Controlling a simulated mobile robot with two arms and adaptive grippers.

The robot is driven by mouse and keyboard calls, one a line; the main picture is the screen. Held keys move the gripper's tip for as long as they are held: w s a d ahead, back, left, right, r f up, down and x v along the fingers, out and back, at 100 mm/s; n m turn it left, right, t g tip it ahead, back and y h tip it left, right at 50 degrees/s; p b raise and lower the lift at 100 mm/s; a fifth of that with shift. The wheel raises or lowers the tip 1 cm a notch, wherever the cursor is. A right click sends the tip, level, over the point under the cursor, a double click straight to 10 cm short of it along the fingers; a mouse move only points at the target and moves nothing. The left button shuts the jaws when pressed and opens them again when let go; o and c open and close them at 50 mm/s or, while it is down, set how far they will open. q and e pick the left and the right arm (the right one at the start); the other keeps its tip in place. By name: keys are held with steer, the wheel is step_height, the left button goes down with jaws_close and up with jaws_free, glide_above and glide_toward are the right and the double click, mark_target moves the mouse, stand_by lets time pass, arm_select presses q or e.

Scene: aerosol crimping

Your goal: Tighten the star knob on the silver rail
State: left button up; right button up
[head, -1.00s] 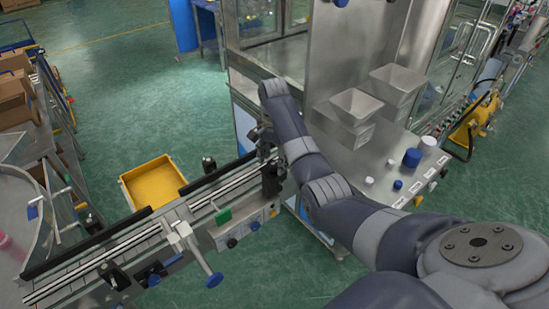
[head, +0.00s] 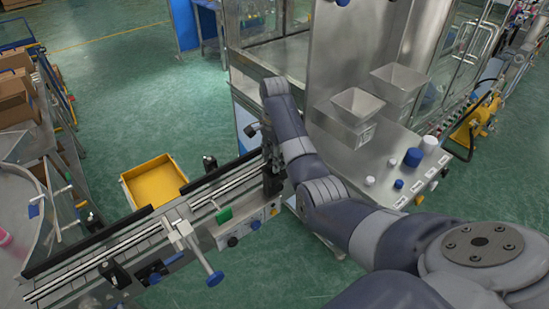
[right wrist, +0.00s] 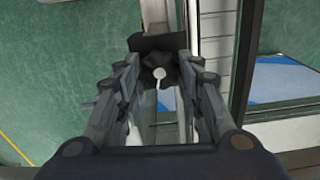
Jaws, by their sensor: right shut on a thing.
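The black star knob (right wrist: 172,66) shows in the right wrist view, with a small pale round piece at its middle. My right gripper (right wrist: 160,78) has its two fingers on either side of the knob and is shut on it. In the head view my right gripper (head: 266,148) is at the right end of the silver rail (head: 150,228). There the arm and gripper hide the knob, so its shape is hard to make out. My left gripper is out of view.
A steel machine cabinet (head: 335,65) with hoppers stands close behind my right arm. A yellow bin (head: 155,182) sits on the green floor behind the conveyor. A blue-ended lever (head: 214,279) sticks out at the conveyor's front.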

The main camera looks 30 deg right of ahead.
steer(key=m, duration=0.3)
steer(key=shift+m, duration=0.3)
steer(key=m, duration=0.3)
steer(key=shift+m, duration=0.3)
steer(key=m, duration=0.4)
steer(key=shift+s+a, duration=0.1)
steer(key=shift+m, duration=1.7)
steer(key=shift+s, duration=0.1)
steer(key=o, duration=1.1)
